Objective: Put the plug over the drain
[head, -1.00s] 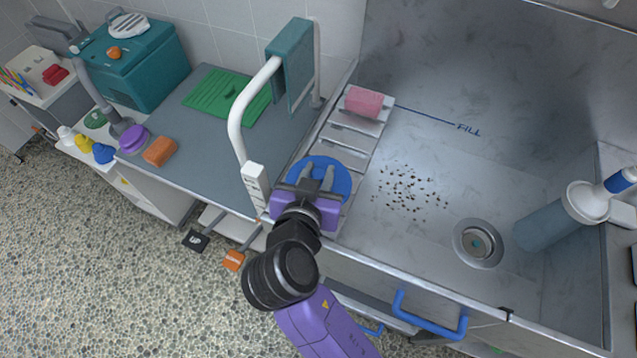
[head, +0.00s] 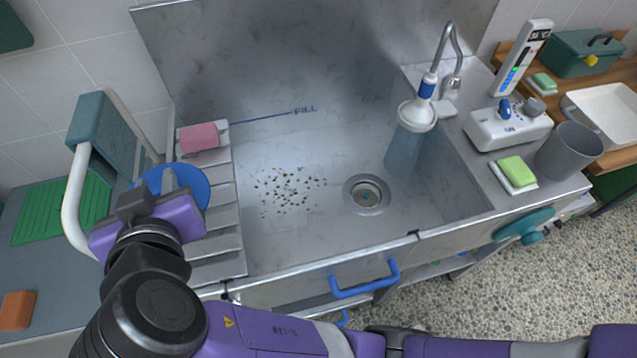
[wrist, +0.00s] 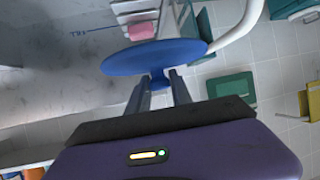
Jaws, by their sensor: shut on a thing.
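The plug is a round blue disc (head: 190,186). My gripper (head: 168,182) is shut on it above the slatted rack at the left end of the steel tub. In the wrist view the blue plug (wrist: 150,57) spreads wide beyond the tips of my gripper (wrist: 160,78). The drain (head: 366,195) is a round metal ring with a dark centre in the tub floor, right of my gripper and well apart from the plug. The drain is uncovered. My fingers hide part of the plug in the head view.
Brown crumbs (head: 288,188) lie on the tub floor between rack and drain. A pink sponge (head: 199,137) sits on the rack (head: 222,219). A white rail (head: 76,190) stands at left. The tub's front wall has a blue handle (head: 363,281).

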